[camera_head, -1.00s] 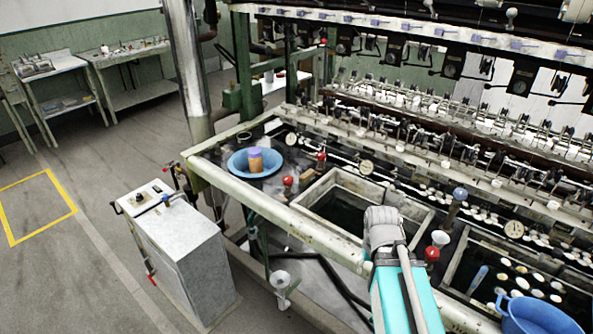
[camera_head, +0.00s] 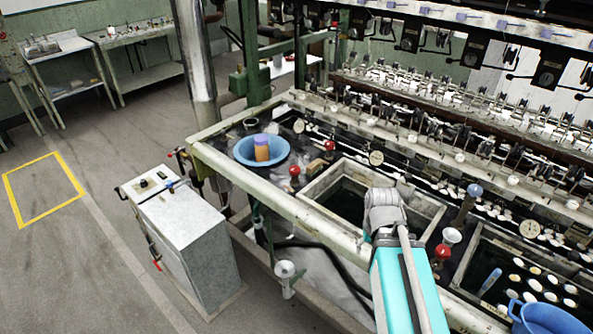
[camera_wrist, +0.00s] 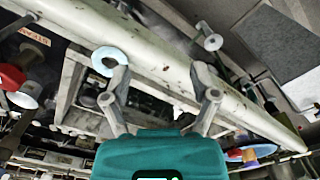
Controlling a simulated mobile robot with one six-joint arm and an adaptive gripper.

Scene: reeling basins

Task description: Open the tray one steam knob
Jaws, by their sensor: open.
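Several red knobs stand along the basin bench in the head view: one at the near left (camera_head: 294,171), one behind it (camera_head: 329,146), and one right of my arm (camera_head: 442,252). I cannot tell which is the tray one steam knob. My gripper (camera_wrist: 159,74) is open and empty, its two fingers apart above the pale front rail (camera_wrist: 165,62). In the head view my grey wrist covers part of the rail and basin edge; the fingertips are hidden. In the wrist view a red knob (camera_wrist: 12,77) is at the left edge, clear of the fingers.
A pale blue ring-shaped cup (camera_wrist: 109,61) shows beside the left finger. A grey cabinet (camera_head: 185,220) stands left. A blue tub (camera_head: 550,320) is at lower right. The left floor is open.

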